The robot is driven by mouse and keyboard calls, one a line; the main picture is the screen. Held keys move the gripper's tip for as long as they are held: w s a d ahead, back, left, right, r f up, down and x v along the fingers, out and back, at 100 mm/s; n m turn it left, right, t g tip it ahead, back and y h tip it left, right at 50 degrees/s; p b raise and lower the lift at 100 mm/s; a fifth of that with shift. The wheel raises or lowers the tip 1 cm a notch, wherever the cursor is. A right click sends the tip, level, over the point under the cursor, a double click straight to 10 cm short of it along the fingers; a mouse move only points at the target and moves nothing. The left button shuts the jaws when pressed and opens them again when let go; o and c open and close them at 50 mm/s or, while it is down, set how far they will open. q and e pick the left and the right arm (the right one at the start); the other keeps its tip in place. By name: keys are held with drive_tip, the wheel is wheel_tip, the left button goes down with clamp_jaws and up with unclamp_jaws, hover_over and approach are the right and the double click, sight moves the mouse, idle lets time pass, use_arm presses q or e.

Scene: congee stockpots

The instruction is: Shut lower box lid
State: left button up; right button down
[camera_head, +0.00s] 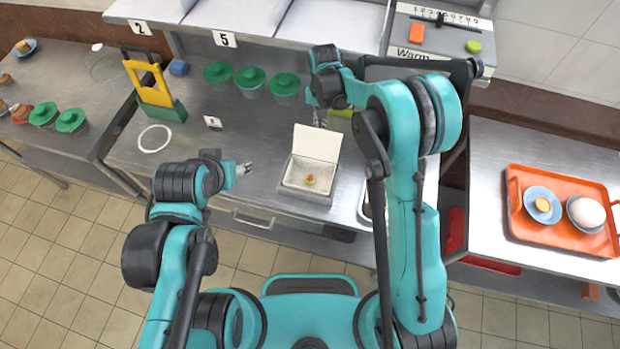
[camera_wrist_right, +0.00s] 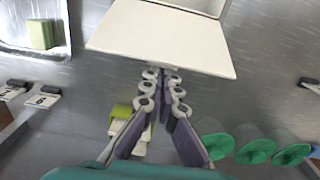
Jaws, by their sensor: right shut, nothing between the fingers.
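A small white box (camera_head: 290,187) stands on the steel counter in the head view, with a small brown-yellow item (camera_head: 310,180) inside. Its white lid (camera_head: 317,143) stands raised at the back edge. The lid fills the top middle of the right wrist view (camera_wrist_right: 165,38). My right gripper (camera_head: 320,120) is just behind the lid's upper edge. In the wrist view its fingertips (camera_wrist_right: 163,72) are together and empty, close to the lid's edge; I cannot tell whether they touch it. My left gripper (camera_head: 243,169) is left of the box, apart from it, too small to read.
Several green-lidded cups (camera_head: 250,78) stand at the back of the counter. A yellow-green stand (camera_head: 155,88) and a white ring (camera_head: 154,138) are at left. An orange tray (camera_head: 520,225) with dishes lies on the right table. The counter left of the box is mostly clear.

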idle(0.5)
drive_tip(key=s+a, duration=0.2)
drive_tip(key=s, duration=0.5)
drive_tip(key=shift+r, duration=0.45)
idle(0.5)
idle(0.4)
wheel_tip(320, 180, up, 8)
drive_tip(key=p, duration=0.4)
idle(0.5)
